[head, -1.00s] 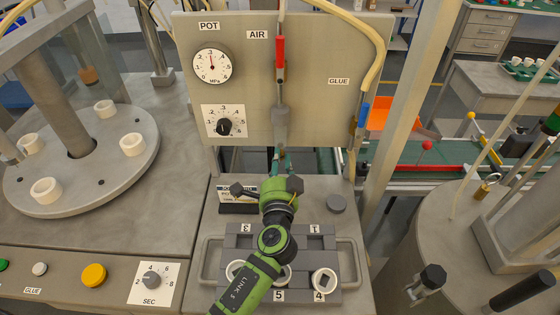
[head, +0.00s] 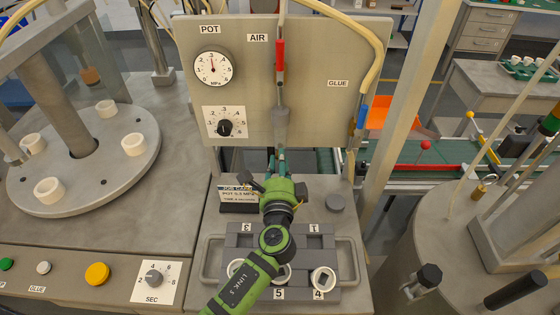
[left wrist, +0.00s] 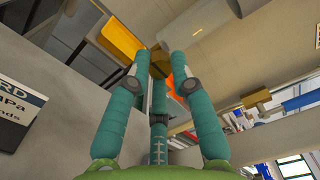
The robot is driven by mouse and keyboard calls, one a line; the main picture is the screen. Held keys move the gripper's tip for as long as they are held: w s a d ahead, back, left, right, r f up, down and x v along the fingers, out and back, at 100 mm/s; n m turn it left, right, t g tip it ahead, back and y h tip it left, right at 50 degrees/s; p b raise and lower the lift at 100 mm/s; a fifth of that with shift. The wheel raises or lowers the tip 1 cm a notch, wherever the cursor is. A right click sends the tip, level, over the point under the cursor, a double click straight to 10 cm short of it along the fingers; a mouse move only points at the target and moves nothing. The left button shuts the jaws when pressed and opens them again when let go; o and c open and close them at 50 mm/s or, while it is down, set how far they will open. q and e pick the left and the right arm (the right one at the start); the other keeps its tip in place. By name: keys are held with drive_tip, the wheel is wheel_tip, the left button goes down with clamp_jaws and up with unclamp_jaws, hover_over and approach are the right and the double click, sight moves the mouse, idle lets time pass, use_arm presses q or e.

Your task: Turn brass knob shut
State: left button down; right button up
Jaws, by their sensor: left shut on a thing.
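The brass knob (left wrist: 160,62) shows in the left wrist view as a small faceted brass piece between my fingertips. My left gripper (left wrist: 160,68) is shut on it with its teal fingers. In the head view my left gripper (head: 279,162) reaches to the foot of the upright panel, below the air line with the red sleeve. The knob is hidden there by the fingers and wrist. My right gripper is not in view.
The upright panel (head: 245,75) with a gauge and dial stands just behind my gripper. A job card (head: 238,194) is left of my wrist. A grey tray (head: 325,245) with white cups lies under my arm. A round glue table is at left.

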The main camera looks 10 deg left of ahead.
use_arm(q)
drive_tip(key=shift+f, duration=0.1)
drive_tip(key=c, duration=1.1)
unclamp_jaws()
drive_tip(key=s, duration=0.4)
drive_tip(key=s+d, duration=0.1)
drive_tip(key=s, duration=0.3)
drive_tip(key=s+d, duration=0.1)
drive_tip(key=s, duration=0.3)
drive_tip(key=shift+d, duration=0.15)
